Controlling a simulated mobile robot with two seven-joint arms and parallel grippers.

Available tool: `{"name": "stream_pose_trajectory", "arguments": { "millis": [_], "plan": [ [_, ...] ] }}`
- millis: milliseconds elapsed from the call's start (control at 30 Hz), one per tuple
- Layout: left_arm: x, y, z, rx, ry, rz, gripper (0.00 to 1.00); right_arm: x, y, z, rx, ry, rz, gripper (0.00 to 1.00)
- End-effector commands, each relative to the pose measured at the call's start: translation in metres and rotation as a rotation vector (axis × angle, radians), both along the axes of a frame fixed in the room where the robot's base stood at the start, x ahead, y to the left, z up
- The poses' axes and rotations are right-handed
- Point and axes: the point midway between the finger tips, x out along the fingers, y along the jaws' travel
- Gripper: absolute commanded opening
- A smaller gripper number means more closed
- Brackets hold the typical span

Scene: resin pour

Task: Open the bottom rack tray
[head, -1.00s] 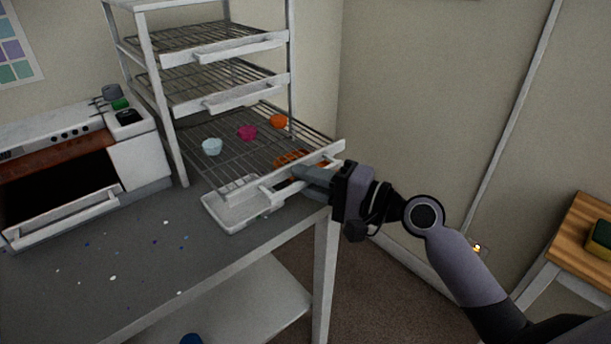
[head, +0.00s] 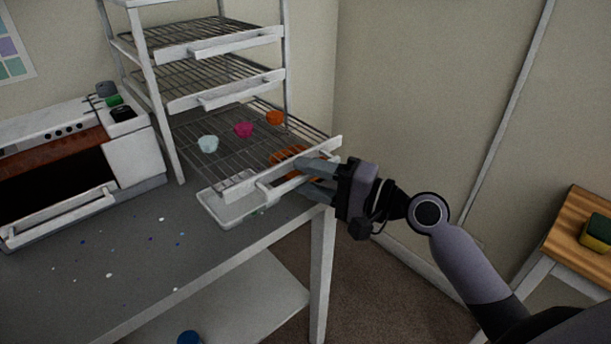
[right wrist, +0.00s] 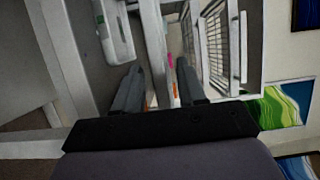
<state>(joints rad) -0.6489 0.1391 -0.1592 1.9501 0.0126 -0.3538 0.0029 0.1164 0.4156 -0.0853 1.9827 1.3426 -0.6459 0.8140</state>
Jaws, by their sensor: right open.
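The bottom rack tray (head: 238,186) is a wire shelf with a white front bar and handle, and it sticks out from the white rack in the head view. A pale blue cup (head: 208,144), a magenta cup (head: 243,130) and an orange cup (head: 275,118) stand on it. An orange item (head: 283,154) lies near its front, partly hidden. My right gripper (head: 302,174) is open at the right part of the front handle, its fingers spread. In the right wrist view, a white bar (right wrist: 154,45) runs between the open fingers (right wrist: 160,80). My left gripper is out of view.
Two upper rack trays (head: 225,93) sit above. A white machine (head: 135,160) stands at left. A wooden stand (head: 575,232) with a sponge (head: 598,230) is at right.

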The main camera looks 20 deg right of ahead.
Motion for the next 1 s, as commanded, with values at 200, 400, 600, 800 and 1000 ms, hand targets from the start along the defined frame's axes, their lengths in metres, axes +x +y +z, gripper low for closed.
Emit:
{"name": "stream_pose_trajectory", "arguments": {
  "millis": [200,400,600,800,1000],
  "plan": [
    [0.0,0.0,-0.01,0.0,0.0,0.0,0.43,-0.026,-0.023,-0.004,-0.004,0.002,0.0,0.4],
    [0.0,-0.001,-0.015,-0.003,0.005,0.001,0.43,-0.041,-0.038,-0.002,-0.003,0.002,0.0,0.4],
    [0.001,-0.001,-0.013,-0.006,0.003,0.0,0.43,-0.046,-0.041,-0.001,-0.002,0.001,0.001,0.4],
    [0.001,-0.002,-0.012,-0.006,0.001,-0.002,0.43,-0.046,-0.041,0.0,-0.001,0.0,0.001,0.4],
    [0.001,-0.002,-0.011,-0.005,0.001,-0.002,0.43,-0.046,-0.041,0.0,-0.001,0.0,0.0,0.4]
  ]
}}
